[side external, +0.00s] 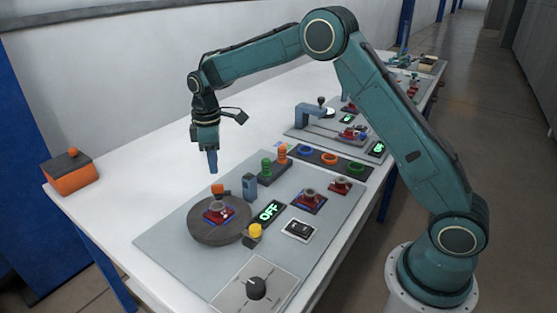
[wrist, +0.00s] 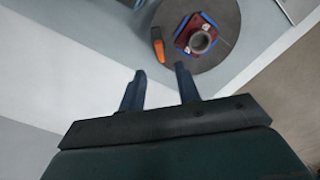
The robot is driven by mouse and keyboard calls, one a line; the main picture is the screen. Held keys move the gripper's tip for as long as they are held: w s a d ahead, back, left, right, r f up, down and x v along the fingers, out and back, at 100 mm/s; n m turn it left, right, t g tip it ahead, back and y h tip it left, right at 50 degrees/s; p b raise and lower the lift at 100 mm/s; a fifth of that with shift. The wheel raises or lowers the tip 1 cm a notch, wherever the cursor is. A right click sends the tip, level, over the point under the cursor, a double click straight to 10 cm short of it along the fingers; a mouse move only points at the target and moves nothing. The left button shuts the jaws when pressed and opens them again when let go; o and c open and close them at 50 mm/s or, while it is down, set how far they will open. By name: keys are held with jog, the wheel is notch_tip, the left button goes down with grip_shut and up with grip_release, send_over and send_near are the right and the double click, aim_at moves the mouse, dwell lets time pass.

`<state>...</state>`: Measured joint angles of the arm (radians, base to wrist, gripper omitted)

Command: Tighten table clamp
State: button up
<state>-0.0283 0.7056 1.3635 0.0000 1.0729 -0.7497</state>
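A dark grey round table (side external: 208,234) sits on the grey panel, with an orange clamp-like block (side external: 218,189) at its rim. The block also shows in the wrist view (wrist: 158,47), tilted beside a red part (wrist: 198,36) on a blue-edged base. The red part carries a grey ring and sits on the round table (side external: 217,213). My gripper (side external: 212,170) points down above the orange block, apart from it. In the wrist view its two fingers (wrist: 160,71) are spread with nothing between them. Whether the clamp touches the red part is unclear.
A grey-blue post (side external: 250,187), a green "OFF" display (side external: 269,211) and a yellow button (side external: 255,230) stand right of the round table. A black knob (side external: 256,288) is in front. Green and orange pegs (side external: 274,164) stand behind. The white table is clear at left, except an orange box (side external: 71,175).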

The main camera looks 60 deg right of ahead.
aim_at(217, 185)
jog(key=shift+f, duration=3.85)
grip_shut()
